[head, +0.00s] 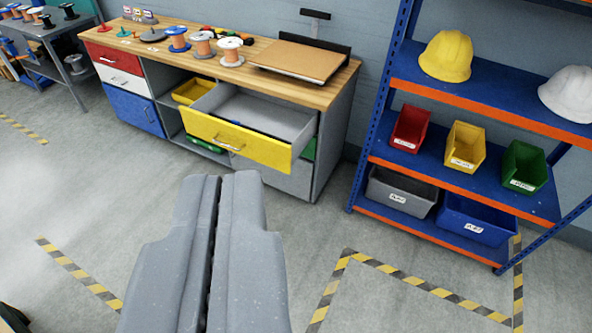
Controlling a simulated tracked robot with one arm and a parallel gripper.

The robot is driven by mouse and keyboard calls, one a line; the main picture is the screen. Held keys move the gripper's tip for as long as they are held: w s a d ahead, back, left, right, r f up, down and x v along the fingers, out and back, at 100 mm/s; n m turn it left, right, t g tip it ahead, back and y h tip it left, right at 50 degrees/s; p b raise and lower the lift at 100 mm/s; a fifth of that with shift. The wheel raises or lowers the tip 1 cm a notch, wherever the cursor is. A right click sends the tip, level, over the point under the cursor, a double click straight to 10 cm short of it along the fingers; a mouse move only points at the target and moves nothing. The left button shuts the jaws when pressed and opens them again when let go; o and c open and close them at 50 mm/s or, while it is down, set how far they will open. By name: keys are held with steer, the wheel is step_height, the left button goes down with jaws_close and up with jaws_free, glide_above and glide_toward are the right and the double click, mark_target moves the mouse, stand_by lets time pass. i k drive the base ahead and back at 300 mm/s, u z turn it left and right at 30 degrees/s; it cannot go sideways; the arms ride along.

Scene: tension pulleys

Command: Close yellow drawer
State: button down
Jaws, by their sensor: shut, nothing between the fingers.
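The yellow drawer (262,152) is pulled well out from the wooden-topped workbench (338,84). Its grey inside shows, with a small dark blue item partly visible behind the front panel. A metal handle (228,144) is on the left part of its yellow front. My gripper (224,176) is shut and empty, with its two grey fingers side by side. In the picture it lies below the drawer front, with floor showing around it; it does not appear to touch the drawer.
Blue shelving (470,183) with bins and helmets stands right of the bench. Red (111,61), white (121,82) and blue (135,108) fronts are at the bench's left. Spools (203,44) stand on top. Open floor (90,200) lies in front, with striped tape.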

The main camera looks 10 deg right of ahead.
mark_target(274, 131)
steer(key=u, duration=0.1)
steer(key=i, duration=0.95)
steer(key=z, duration=0.05)
